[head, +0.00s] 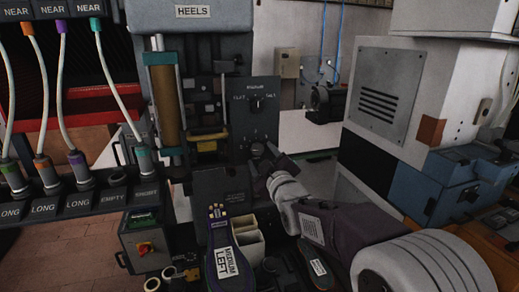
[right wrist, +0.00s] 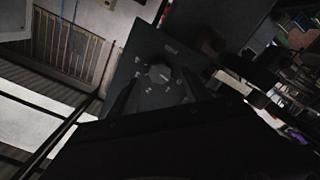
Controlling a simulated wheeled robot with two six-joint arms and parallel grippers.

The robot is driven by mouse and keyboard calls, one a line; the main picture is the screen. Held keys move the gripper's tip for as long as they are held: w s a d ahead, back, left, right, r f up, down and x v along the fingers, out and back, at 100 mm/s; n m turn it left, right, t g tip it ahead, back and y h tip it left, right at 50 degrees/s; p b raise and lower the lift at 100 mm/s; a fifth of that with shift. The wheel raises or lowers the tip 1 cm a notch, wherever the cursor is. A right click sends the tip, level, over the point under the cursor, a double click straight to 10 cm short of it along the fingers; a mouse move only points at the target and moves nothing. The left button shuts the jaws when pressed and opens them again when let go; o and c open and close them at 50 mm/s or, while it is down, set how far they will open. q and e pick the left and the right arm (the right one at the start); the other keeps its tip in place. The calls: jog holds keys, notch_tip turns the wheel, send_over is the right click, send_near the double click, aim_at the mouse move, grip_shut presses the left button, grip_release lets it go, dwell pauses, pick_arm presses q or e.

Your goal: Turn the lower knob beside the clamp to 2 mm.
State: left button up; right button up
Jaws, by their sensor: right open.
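The heel press's dark control panel (head: 254,125) stands right of the clamp (head: 207,139). The lower knob (head: 257,149) is a dark round knob low on this panel, partly covered by my right gripper. My right gripper (head: 262,162) is open in front of it, coming from the lower right. In the right wrist view, the lower knob (right wrist: 160,73) lies just beyond and between the two open fingers (right wrist: 158,95). It has a pale pointer line and small marks around it, too small to read. I cannot tell whether the fingers touch it. My left gripper is not in view.
An upper knob (head: 257,104) between FLAT and TALL sits above the lower one. A sole labelled MEDIUM LEFT (head: 228,262) and a cream bin (head: 247,242) stand below the press. A hose rack (head: 82,200) is at left, a blue machine (head: 455,185) at right.

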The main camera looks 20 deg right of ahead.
aim_at(258, 151)
jog(key=w, duration=0.3)
jog(key=shift+w+p, duration=0.25)
jog(key=shift+p, duration=0.1)
grip_shut()
jog(key=shift+f+m+b, duration=0.2)
jog(key=shift+m+b, duration=1.05)
jog(key=shift+m, duration=0.15)
jog(key=m+b, duration=0.2)
jog(key=m, duration=0.2)
jog(key=shift+a+m+b, duration=0.1)
jog(key=shift+m+b, duration=0.2)
jog(key=m+b, duration=0.1)
jog(key=m, duration=0.3)
jog(key=shift+b, duration=0.4)
jog(key=shift+r+m+b, duration=0.1)
jog(key=shift+m+b, duration=0.35)
jog(key=shift+m, duration=1.65)
